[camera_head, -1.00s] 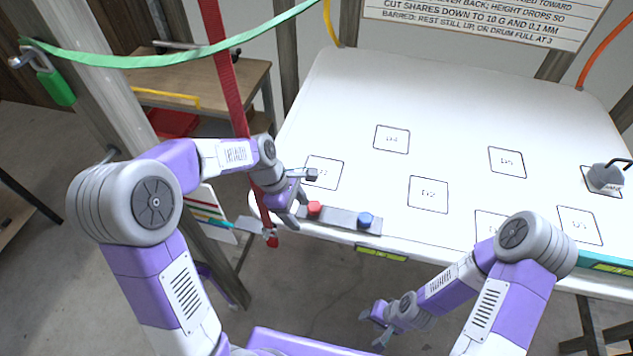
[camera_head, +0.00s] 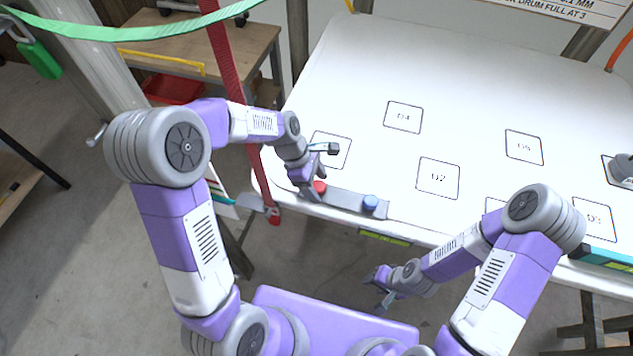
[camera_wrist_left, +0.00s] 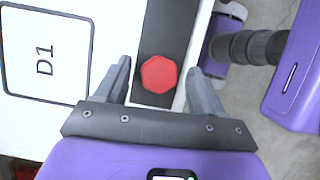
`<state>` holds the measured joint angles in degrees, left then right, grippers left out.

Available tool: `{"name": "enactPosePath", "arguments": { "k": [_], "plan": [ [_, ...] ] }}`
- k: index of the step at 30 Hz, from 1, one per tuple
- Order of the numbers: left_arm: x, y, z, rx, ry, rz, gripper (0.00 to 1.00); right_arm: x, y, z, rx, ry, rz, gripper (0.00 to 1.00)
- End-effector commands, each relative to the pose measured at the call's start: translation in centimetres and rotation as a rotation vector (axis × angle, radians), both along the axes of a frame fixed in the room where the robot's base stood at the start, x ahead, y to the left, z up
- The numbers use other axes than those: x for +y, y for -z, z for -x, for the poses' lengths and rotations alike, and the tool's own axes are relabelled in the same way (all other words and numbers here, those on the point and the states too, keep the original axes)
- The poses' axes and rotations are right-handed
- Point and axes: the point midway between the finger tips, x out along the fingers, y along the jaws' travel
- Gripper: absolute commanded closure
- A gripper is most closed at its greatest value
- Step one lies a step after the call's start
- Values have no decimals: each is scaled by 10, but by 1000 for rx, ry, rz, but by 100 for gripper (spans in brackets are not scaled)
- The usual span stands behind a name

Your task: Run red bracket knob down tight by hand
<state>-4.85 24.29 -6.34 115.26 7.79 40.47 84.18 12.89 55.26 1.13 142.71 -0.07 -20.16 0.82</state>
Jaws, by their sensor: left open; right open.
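The red knob (camera_head: 319,187) sits on a grey metal bracket (camera_head: 345,201) at the table's near left edge. In the head view the left gripper (camera_head: 318,168) partly covers the bracket's left end. My right gripper (camera_head: 379,286) is open and empty, low in front of the table.
The white table (camera_head: 375,75) has marked squares, including D4 (camera_head: 403,117) and D2 (camera_head: 438,178). A red strap (camera_head: 228,60) hangs left of the table, with a red-tipped end at the corner. A grey weight (camera_head: 622,168) stands at the right. The table middle is clear.

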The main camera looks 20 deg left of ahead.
Motion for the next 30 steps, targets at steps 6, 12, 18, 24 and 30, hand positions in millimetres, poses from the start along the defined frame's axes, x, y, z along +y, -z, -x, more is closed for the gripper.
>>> {"name": "enactPosePath", "arguments": {
  "k": [6,12,18,24,30],
  "plan": [
    [0,0,0,0,0,0,40,0,0,0,0,0,0,57],
    [0,0,0,0,0,0,71,0,0,0,0,0,0,57],
    [0,0,0,0,2,0,88,0,0,0,0,0,0,57],
    [0,-1,0,0,36,0,88,0,-3,0,0,0,0,57],
    [0,-2,-1,1,141,0,88,0,-11,0,0,0,0,57]
  ]
}}
